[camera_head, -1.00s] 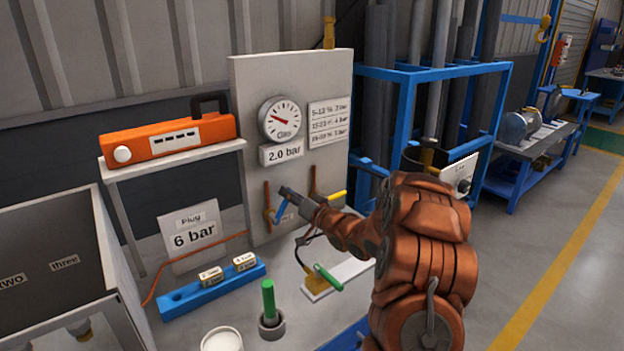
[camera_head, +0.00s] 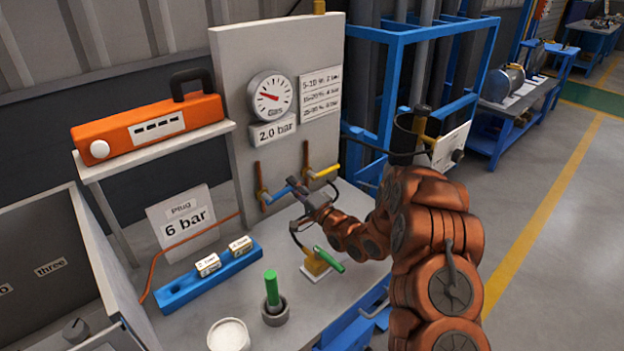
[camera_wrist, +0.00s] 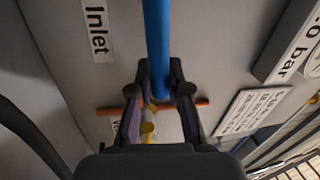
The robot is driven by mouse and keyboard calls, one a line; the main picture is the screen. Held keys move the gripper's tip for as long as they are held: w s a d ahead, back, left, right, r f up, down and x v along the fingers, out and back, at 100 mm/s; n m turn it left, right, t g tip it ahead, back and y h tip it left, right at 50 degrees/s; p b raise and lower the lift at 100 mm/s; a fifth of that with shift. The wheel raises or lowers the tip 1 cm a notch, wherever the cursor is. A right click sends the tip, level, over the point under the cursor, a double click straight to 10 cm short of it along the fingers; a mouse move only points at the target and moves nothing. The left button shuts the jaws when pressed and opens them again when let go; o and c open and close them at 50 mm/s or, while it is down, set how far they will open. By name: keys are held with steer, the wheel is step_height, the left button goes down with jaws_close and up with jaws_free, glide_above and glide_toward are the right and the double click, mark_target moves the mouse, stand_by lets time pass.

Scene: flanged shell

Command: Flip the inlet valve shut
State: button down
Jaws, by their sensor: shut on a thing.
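The blue inlet valve handle (camera_head: 277,195) is on the left orange pipe (camera_head: 259,178) at the foot of the grey panel. It points to the right, across the pipe. My gripper (camera_head: 298,191) is at the handle's right end. In the wrist view my gripper (camera_wrist: 160,78) has a finger on each side of the blue handle (camera_wrist: 158,40) and is shut on it. The "Inlet" label (camera_wrist: 97,28) is left of the handle there. The finger contact is partly hidden in the head view.
A second valve with a yellow handle (camera_head: 324,172) is close by on the right. A gauge (camera_head: 270,96) and a "2.0 bar" sign (camera_head: 274,132) are above. A green handle (camera_head: 329,259), a green rod (camera_head: 271,289) and a blue rack (camera_head: 208,277) are on the bench.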

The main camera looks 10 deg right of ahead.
steer(key=shift+a+f+m, duration=0.1)
steer(key=shift+f+m, duration=0.5)
steer(key=shift+m, duration=0.2)
steer(key=c, duration=1.1)
jaws_free()
steer(key=shift+r, duration=0.15)
steer(key=shift+r, duration=4.85)
steer(key=shift+c, duration=0.3)
